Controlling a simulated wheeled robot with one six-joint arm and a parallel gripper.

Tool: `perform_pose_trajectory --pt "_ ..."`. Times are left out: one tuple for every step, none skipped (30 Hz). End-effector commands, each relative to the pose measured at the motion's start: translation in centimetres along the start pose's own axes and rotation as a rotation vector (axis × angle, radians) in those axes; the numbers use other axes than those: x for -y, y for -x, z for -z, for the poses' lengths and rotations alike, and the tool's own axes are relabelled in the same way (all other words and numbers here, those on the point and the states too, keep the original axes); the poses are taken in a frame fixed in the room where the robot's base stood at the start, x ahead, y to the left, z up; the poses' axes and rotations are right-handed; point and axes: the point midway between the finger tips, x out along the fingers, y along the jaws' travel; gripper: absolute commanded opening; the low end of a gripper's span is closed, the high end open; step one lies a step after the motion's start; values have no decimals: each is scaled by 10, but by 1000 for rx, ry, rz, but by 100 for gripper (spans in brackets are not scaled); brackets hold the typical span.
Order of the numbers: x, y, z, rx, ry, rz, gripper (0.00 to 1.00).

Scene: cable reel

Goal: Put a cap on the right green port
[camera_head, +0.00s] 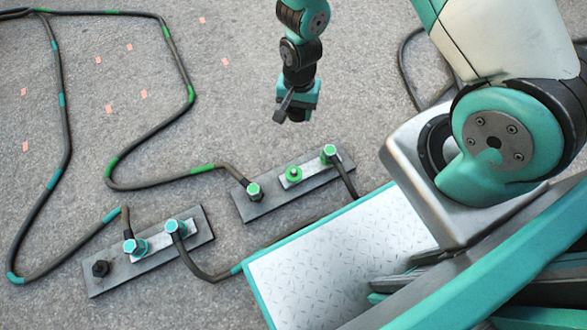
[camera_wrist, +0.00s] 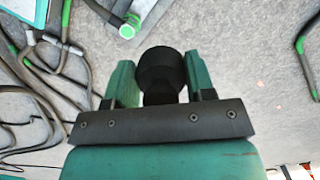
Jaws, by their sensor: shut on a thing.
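The plate carries a left green-topped cable plug (camera_head: 253,190), a middle green port (camera_head: 292,174) with no cable, and a right green-topped cable plug (camera_head: 329,153). The wrist view shows one green-topped plug (camera_wrist: 130,26) ahead of the gripper. The cap is apart from the plate.
A thick cable (camera_head: 65,115) loops across the left. Small pink papers (camera_head: 143,94) lie on the grey ground. My base is at lower right.

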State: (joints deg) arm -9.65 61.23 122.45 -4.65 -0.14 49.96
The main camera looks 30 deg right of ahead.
Motion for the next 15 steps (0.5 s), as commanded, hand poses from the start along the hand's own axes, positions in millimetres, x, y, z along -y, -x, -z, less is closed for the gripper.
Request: perform_pose_trajectory --pt "0 -47 -1 4 -34 1 21" --pt "0 -61 -3 5 -58 4 21" --pt "0 -81 -5 7 -89 7 21" --pt "0 -94 -6 8 -112 10 21" --pt "0 -108 -8 8 -134 12 21" --pt "0 -124 -9 10 -162 15 21" --pt "0 -135 -10 10 -183 17 21" --pt "0 -145 -12 11 -203 19 21" --pt "0 -158 -13 12 -226 21 21" --pt "0 -166 -14 13 -241 23 21" --pt "0 -173 -15 13 -256 25 21" --pt "0 -181 -16 15 -272 26 21" --pt "0 -185 -17 15 -284 27 21" --pt "0 -189 -18 16 -292 29 21" --pt "0 -193 -18 16 -302 30 21"
